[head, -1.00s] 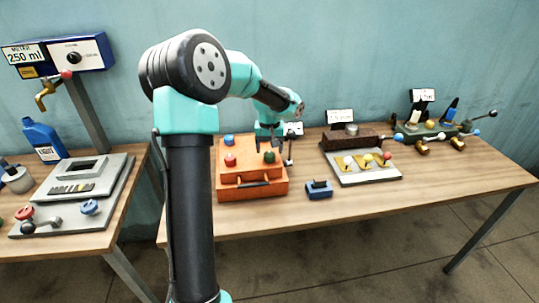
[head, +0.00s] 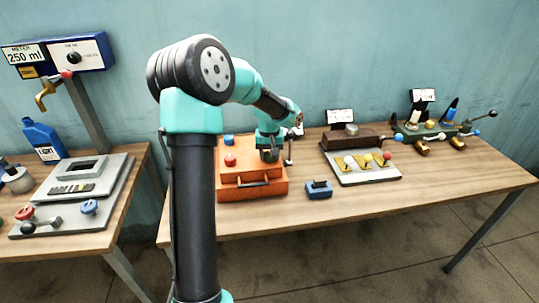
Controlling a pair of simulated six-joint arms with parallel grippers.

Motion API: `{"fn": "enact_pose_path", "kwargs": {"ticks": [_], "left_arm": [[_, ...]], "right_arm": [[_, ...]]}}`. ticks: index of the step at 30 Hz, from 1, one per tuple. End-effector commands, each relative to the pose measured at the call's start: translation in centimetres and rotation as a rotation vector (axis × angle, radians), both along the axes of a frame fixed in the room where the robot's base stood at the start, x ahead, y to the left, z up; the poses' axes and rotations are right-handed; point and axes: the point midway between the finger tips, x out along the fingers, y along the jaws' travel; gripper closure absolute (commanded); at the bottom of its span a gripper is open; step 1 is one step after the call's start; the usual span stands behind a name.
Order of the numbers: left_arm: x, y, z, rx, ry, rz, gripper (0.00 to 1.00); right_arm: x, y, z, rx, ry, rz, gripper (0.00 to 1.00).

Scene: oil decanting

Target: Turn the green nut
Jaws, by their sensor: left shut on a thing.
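The orange box (head: 252,192) stands on the right-hand wooden table, with a blue nut (head: 229,140) and a red nut (head: 230,160) on its top. My left gripper (head: 270,156) points down at the right side of the box top, where the green nut sits. The gripper is shut on the green nut, which its fingers hide. My right gripper is not in view.
A small blue block (head: 319,189) lies right of the box. A grey plate with yellow pieces (head: 352,178) and a brown block (head: 343,139) stand further right. The table front at right is clear. A blue bottle (head: 44,140) stands on the left table.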

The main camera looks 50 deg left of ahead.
Motion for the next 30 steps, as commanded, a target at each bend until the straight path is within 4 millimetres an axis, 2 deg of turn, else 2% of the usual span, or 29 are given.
{"fn": "enact_pose_path", "kwargs": {"ticks": [1,3,17,30], "left_arm": [[0.0,0.0,0.01,0.0,0.0,0.0,0.74],[0.0,0.0,0.01,0.0,0.0,0.0,0.8],[0.0,0.01,0.02,0.0,0.0,-0.077,0.8],[-0.02,0.05,0.03,0.0,0.0,-0.402,0.8]], "right_arm": [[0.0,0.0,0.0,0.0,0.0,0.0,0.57],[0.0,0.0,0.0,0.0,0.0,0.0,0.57],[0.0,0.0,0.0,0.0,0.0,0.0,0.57],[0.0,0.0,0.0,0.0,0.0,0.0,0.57]]}}
